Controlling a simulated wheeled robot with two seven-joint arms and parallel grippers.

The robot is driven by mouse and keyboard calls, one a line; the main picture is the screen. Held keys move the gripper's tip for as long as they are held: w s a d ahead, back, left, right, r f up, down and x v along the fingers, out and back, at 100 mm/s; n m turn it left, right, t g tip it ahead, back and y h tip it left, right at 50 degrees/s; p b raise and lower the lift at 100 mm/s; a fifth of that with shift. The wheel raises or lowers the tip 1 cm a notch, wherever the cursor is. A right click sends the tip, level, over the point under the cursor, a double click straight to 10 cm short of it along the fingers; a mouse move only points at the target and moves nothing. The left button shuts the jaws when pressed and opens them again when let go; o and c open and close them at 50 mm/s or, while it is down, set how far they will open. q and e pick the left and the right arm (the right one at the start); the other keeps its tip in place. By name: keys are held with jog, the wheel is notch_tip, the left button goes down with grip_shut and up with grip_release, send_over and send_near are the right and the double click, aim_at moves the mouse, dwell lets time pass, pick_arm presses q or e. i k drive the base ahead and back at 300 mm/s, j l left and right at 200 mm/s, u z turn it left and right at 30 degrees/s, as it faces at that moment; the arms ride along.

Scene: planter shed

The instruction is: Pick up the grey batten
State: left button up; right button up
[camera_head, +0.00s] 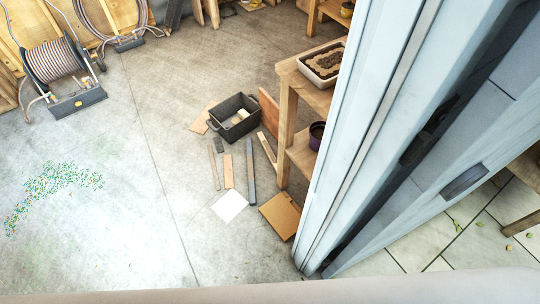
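The grey batten (251,172) is a long, narrow, dark grey strip. It lies flat on the concrete floor near the middle of the head view, among other loose pieces. A thin brownish strip (213,168) and a short tan board (228,170) lie to its left. A pale square sheet (229,206) lies below it, to the left. A brown-orange panel (281,216) lies below it, to the right. Neither of my grippers shows in this view, so their state is hidden.
A dark crate (235,118) stands just above the batten. A wooden shelf (288,128) stands close to its right. A large pale door frame (365,110) blocks the right side. A hose reel (52,62) stands upper left. Coloured granules (55,185) are scattered left; bare floor lies between.

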aim_at(249, 143)
jog(key=j+z, duration=0.1)
jog(key=z, duration=0.65)
jog(key=i+j+z, duration=0.15)
jog(key=j+z, duration=0.2)
jog(key=j, duration=0.15)
jog(key=j+z, duration=0.35)
jog(key=j, duration=0.15)
jog(key=i+j+z, duration=0.1)
jog(key=j+z, duration=0.25)
jog(key=j, duration=0.2)
